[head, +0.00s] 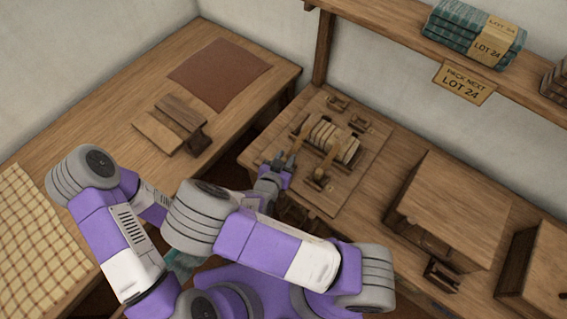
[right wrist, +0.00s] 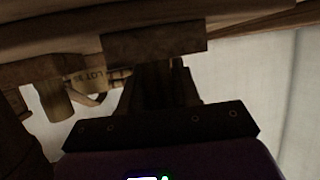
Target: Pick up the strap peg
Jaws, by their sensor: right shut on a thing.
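My right gripper (head: 285,168) is at the left front edge of the wooden board on the right-hand bench. In the right wrist view its dark fingers (right wrist: 160,85) are closed on a brown wooden block (right wrist: 153,41), which looks like the strap peg. The block crosses the fingertips, close under a larger wooden surface; I cannot tell whether they touch. In the head view the held piece is too small to make out clearly. My left arm is at the left, and its gripper is hidden behind my right arm.
The board (head: 345,190) carries a pale wound roll (head: 333,138) and small wooden fittings. A wooden box (head: 450,205) stands to its right. A shelf (head: 400,30) with wrapped bundles (head: 470,35) runs above. The left bench holds wooden blocks (head: 172,123) and a brown mat (head: 220,73).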

